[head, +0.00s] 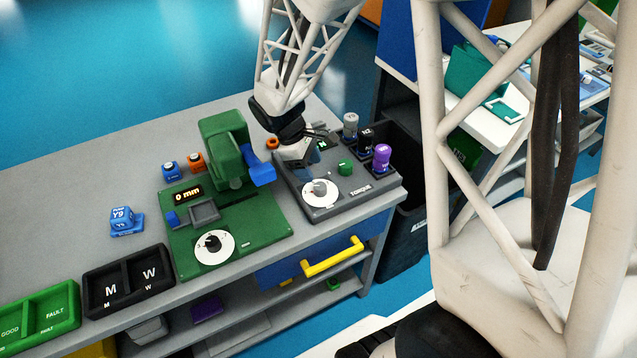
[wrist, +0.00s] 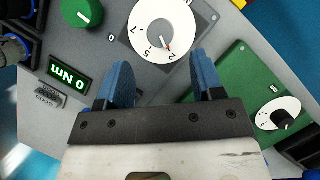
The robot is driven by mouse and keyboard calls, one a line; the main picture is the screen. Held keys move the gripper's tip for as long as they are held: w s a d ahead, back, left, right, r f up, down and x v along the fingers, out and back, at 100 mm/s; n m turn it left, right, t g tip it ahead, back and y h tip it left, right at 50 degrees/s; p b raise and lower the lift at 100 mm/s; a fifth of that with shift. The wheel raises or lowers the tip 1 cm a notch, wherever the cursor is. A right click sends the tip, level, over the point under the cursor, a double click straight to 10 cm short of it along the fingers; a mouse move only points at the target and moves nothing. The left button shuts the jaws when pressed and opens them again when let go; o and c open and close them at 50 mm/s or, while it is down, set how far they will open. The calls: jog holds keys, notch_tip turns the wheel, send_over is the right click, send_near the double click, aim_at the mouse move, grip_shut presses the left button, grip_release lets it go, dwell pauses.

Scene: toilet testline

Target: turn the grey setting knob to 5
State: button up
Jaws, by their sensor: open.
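The grey setting knob (head: 320,188) stands on a white dial on the dark grey torque station (head: 327,211). In the wrist view the white dial (wrist: 146,22) shows marks such as 7, 5 and 2. The dial lies just beyond the fingertips. In the head view my gripper (head: 305,170) is above the station, behind the knob.
A green knob (head: 345,168) sits beside the dial; a display (wrist: 70,78) reads 0 Nm. The green station (head: 240,262), left of it, has a black knob (head: 212,243) and a tall green press (head: 224,148). Grey, black and purple weights (head: 382,157) stand at the back right.

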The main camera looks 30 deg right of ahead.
aim_at(320, 186)
jog(key=shift+x, duration=3.4)
jog(key=c, duration=0.9)
